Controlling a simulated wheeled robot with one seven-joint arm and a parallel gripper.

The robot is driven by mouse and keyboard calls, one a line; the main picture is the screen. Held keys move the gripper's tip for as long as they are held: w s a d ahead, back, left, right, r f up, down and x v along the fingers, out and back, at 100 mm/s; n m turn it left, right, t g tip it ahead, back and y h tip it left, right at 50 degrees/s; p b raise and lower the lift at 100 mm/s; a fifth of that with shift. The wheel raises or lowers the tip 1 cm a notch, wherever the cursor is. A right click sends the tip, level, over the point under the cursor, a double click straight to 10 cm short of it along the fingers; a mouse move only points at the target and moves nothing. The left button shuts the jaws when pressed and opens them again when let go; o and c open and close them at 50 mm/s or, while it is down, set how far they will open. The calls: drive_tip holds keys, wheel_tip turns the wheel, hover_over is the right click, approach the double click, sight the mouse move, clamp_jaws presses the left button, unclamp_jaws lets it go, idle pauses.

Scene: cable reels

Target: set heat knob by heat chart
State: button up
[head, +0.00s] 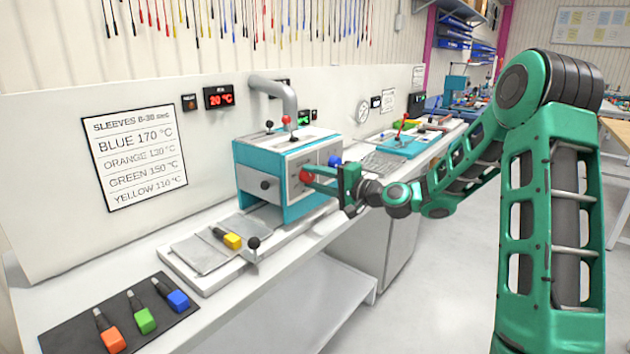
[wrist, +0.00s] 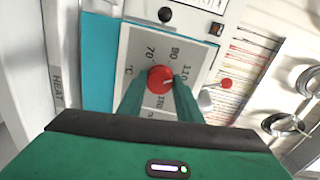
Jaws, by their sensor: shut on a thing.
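The red heat knob (head: 306,176) is on the side of the teal and white heater box (head: 263,177). In the wrist view the knob (wrist: 160,77) sits on a pale dial plate with 70, 90, 110 and further figures. A small light mark shows on the knob toward the right; its exact setting is unclear. My gripper (wrist: 160,92) is shut on the knob, one green finger on each side; the head view also shows it (head: 325,181). The heat chart (head: 135,145) on the wall reads blue 170, orange about 130, green 150, yellow 110 °C.
A red display (head: 220,97) shows 20 °C. A yellow-ended piece (head: 232,241) lies on the plate before the heater. Orange (head: 113,340), green (head: 144,320) and blue (head: 178,300) ones lie on a dark mat.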

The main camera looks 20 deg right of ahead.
drive_tip(key=shift+w+d+f+m, duration=0.15)
drive_tip(key=shift+d+m, duration=0.2)
drive_tip(key=shift+m, duration=0.35)
drive_tip(key=o, duration=1)
drive_tip(key=shift+o, duration=0.2)
drive_tip(key=shift+a, duration=0.15)
drive_tip(key=v, duration=1)
drive_tip(key=shift+s+d, duration=0.25)
drive_tip(key=shift+s, duration=0.05)
